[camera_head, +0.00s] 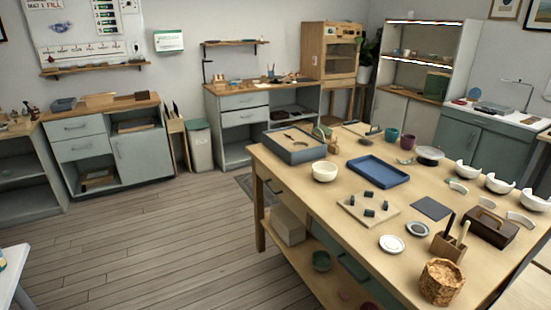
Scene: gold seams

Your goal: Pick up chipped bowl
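Three white bowls with gaps in their rims stand along the right side of the wooden worktable: one farther back (466,171), one in the middle (498,186), and one nearest the right edge (535,202). Pale curved pieces (458,187) lie in front of them. A cream bowl (324,173) stands near the table's left edge, and I cannot make out a chip on it. I cannot tell which bowl the task names. Neither of my grippers shows in this view.
Wooden floor (170,240) is clear to the left. Cabinets (110,145) line the back wall.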

